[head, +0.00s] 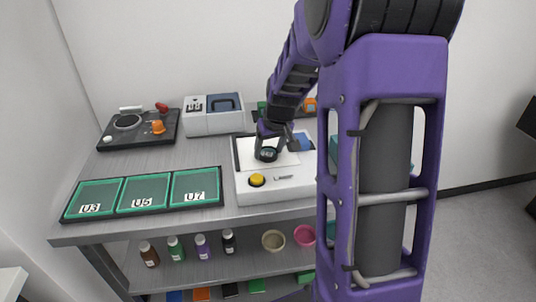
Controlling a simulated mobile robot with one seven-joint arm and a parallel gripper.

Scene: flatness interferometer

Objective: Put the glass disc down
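A small dark round disc (266,154) with a pale label shows at the white top plate (286,160) of the instrument with the yellow button. I take it for the glass disc; its label is too small to read surely. My gripper (268,139) points down right at the disc, over the plate. The fingers are small and dark here, so I cannot tell whether they are shut on the disc or open around it. I also cannot tell whether the disc rests on the plate or hangs just above it. My arm hides the instrument's right side.
A black tray (144,210) with green pads labelled U3, U5 and U7 lies at front left, its pads bare. A black device with an orange knob (158,127) and a grey-white box (212,123) stand behind. Several bottles and two bowls sit on the shelf below.

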